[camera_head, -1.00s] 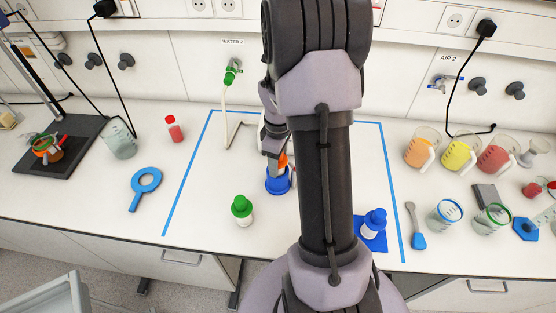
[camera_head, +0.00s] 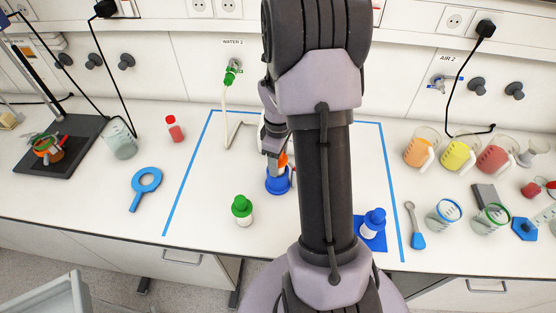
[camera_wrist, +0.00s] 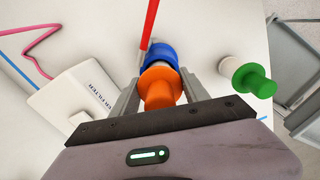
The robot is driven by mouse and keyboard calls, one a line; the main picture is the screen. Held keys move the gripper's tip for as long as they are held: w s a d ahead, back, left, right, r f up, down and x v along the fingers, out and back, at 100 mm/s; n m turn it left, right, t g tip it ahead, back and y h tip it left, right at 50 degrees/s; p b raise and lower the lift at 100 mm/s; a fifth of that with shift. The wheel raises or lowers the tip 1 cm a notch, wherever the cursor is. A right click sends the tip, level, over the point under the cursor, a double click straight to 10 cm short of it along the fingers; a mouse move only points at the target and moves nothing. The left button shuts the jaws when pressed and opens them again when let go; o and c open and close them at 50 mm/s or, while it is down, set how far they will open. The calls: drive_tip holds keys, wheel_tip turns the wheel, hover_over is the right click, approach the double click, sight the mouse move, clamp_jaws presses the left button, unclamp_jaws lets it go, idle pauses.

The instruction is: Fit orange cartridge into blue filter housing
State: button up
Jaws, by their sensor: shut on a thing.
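The orange cartridge (camera_wrist: 160,88) is between the two fingers of my gripper (camera_wrist: 162,92), which is shut on it. It shows as a small orange patch in the head view (camera_head: 283,160), mostly hidden by my arm. The blue filter housing (camera_head: 278,185) stands on the bench directly below my gripper; in the wrist view it is just beyond the cartridge (camera_wrist: 158,53). The cartridge is lined up with the housing's top and overlaps it in the picture. I cannot tell how deep it sits.
A green-capped bottle (camera_head: 242,210) stands front left of the housing. A white filter box (camera_wrist: 82,98) and a red tube (camera_wrist: 149,25) are close by in the wrist view. A blue-capped bottle (camera_head: 375,219) stands right of my arm.

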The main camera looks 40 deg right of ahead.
drive_tip(key=shift+r+p, duration=1.45)
drive_tip(key=shift+r, duration=0.55)
drive_tip(key=o, duration=1.6)
drive_tip(key=shift+c, duration=0.2)
wheel_tip(320, 180, up, 17)
drive_tip(key=p, duration=0.4)
drive_tip(key=s+a+f+m+t+b, duration=0.2)
drive_tip(key=a+b, duration=0.4)
drive_tip(key=a, duration=0.3)
drive_tip(key=s+a+f+m+t+b, duration=0.1)
drive_tip(key=s+a+m+b, duration=0.15)
drive_tip(key=a+b, duration=0.55)
drive_tip(key=s+a+f+m+t+y+b, duration=0.2)
drive_tip(key=s+a+f+m+b, duration=0.3)
drive_tip(key=a, duration=0.5)
drive_tip(key=s+f, duration=0.1)
drive_tip(key=s, duration=0.1)
drive_tip(key=shift+s+a+t, duration=0.15)
drive_tip(key=shift+s+t, duration=0.25)
